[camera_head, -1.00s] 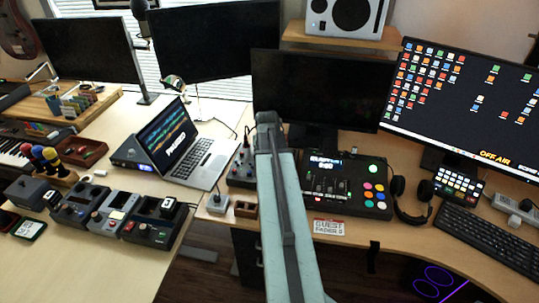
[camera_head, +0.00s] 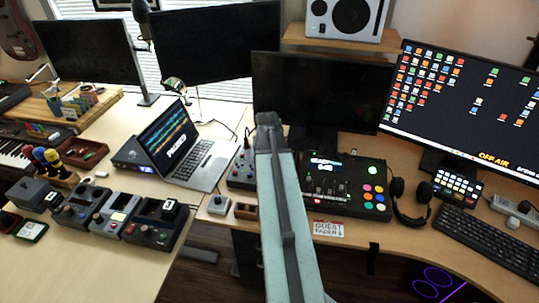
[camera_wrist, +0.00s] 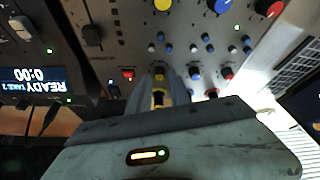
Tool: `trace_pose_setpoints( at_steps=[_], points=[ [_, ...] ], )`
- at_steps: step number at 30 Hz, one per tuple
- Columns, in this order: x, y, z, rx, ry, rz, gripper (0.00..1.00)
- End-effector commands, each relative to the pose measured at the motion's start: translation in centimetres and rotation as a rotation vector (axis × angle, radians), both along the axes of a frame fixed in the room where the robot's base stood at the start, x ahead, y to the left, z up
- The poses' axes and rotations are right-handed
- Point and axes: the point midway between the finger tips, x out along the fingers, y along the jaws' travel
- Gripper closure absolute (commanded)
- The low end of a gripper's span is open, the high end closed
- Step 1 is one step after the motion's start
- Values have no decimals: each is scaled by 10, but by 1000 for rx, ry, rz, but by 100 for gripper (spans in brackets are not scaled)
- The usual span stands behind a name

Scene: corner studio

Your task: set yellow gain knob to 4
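The grey mixer panel (camera_head: 241,168) stands between the laptop and the black console, partly hidden by my arm in the head view. The wrist view shows its knobs close up: a large yellow knob (camera_wrist: 163,5) at the top edge, a blue knob (camera_wrist: 219,5) and a red knob (camera_wrist: 268,8) to its right, and rows of smaller coloured knobs below. My gripper (camera_wrist: 165,74) reaches over the panel at a small yellow knob (camera_wrist: 159,72) in a lower row. Whether the fingers touch it is unclear. The fingertips are hidden in the head view. No dial numbers are readable.
The open laptop (camera_head: 190,150) stands left of the mixer. The black console (camera_head: 345,190) with coloured buttons is close on the right. A small grey box (camera_head: 219,205) and a brown tray (camera_head: 246,211) lie in front of the mixer. Black monitors stand behind.

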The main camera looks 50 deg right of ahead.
Motion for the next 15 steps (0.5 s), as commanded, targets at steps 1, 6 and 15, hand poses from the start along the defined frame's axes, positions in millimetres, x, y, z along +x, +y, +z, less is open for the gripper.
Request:
trace_pose_setpoints(
  at_steps=[1,6,15],
  points=[
    [-2,3,14,0,0,0,76],
    [-10,13,46,0,0,0,76],
    [-15,20,62,-1,-1,0,76]
  ],
)
